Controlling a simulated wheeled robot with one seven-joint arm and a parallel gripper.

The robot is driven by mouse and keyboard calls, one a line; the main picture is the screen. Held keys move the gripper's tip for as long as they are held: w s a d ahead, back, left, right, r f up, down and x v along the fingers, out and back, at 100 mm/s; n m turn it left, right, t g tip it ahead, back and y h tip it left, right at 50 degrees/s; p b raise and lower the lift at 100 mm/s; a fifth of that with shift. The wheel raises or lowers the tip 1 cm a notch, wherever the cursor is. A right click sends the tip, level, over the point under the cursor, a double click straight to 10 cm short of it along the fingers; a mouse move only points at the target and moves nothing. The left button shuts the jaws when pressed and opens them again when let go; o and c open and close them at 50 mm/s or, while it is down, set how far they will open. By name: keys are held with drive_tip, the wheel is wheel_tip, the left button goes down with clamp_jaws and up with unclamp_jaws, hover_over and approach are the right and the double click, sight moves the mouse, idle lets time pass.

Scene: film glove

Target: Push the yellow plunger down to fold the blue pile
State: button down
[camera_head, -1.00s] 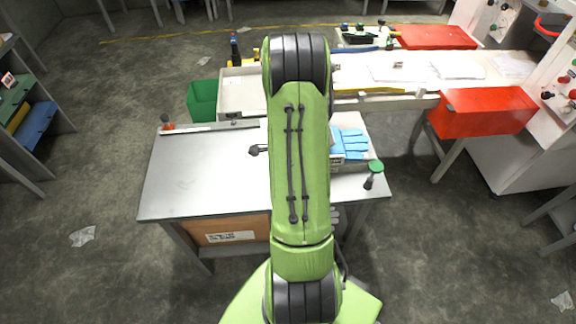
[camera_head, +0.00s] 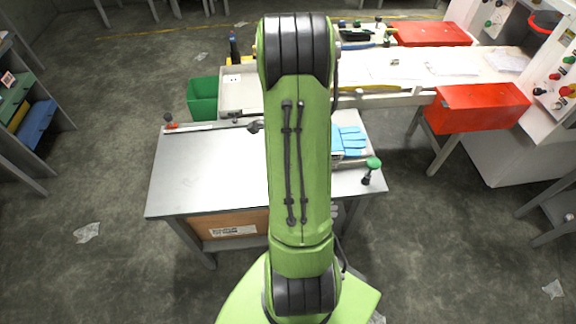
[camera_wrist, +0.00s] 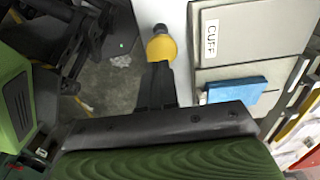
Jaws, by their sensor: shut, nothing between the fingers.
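The yellow plunger (camera_wrist: 161,47) shows its round yellow knob in the wrist view, top centre. My gripper (camera_wrist: 157,72) is shut and empty, its dark fingers pointing at the knob. The fingertips overlap the knob's near edge in the picture; I cannot tell whether they touch. The blue pile (camera_wrist: 236,91) lies to the right of the fingers, partly hidden by the gripper body. In the head view the blue pile (camera_head: 349,141) sits on the right part of the grey table, right of my arm. My arm hides the gripper there, and I cannot make out the plunger.
A grey panel labelled CUFF (camera_wrist: 250,35) lies beside the blue pile. The table (camera_head: 200,175) is mostly bare on its left. A green knob (camera_head: 374,163) stands at its right edge. A green bin (camera_head: 203,98) and a white bench (camera_head: 430,65) are behind. A red box (camera_head: 480,110) is right.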

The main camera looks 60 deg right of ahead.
wheel_tip(320, 180, up, 5)
drive_tip(key=shift+d+f, duration=0.1)
drive_tip(key=shift+d, duration=0.05)
drive_tip(key=shift+w, duration=0.1)
idle(0.4)
